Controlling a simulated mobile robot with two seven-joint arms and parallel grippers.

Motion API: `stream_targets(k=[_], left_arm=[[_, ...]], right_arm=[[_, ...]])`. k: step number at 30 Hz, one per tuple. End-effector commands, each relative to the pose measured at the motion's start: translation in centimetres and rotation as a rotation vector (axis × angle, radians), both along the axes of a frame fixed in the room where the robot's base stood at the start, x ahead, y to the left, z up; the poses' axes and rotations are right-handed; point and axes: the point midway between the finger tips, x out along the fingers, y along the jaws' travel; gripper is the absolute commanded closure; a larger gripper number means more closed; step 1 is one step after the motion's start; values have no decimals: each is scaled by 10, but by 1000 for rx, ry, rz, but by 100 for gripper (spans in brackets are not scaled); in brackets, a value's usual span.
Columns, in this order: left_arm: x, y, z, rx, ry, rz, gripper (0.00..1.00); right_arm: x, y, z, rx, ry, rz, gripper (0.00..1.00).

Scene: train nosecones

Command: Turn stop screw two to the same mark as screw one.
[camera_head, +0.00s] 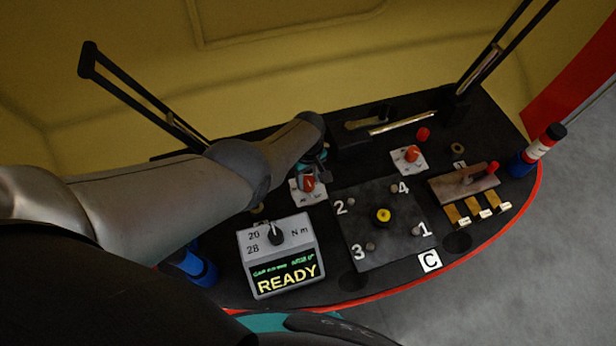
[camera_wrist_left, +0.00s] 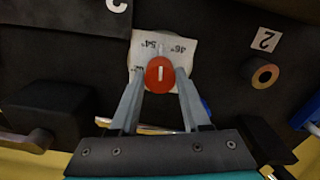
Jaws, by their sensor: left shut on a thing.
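A red screw knob (camera_head: 308,184) stands on a white plate (camera_wrist_left: 146,50) in the middle of the black deck. My left gripper (camera_wrist_left: 159,76) has one finger on each side of this knob and is shut on it. The arm hides part of the knob in the head view. In the wrist view the knob's white line stands upright, near the 54° mark; 46° is to its right, and a third mark is partly hidden. A label 2 (camera_wrist_left: 266,39) lies nearby. A second red knob (camera_head: 411,154) on a white plate is to the right; its mark is too small to read.
A grey box (camera_head: 281,245) with a dial reads READY. A black plate (camera_head: 385,240) with numbered corners has a yellow centre knob (camera_head: 383,215). A lever unit (camera_head: 465,183) and a blue bottle (camera_head: 520,163) are at right. Dark rods (camera_head: 130,90) rise behind.

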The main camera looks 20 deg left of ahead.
Motion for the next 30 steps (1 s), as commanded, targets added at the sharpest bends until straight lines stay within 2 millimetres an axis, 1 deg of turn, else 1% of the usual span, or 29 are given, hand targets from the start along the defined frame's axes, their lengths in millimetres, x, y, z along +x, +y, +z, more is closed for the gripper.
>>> stream_targets(k=[6, 15, 22, 30], left_arm=[[0, 0, 0, 0, 0, 198, 100], [1, 0, 0, 1, -1, 405, 100], [1, 0, 1, 1, -1, 493, 100], [1, 0, 1, 1, -2, 525, 100]], right_arm=[[0, 0, 0, 0, 0, 0, 50], [0, 0, 0, 0, 0, 0, 50], [0, 0, 0, 0, 0, 0, 50], [0, 0, 0, 0, -1, -1, 50]])
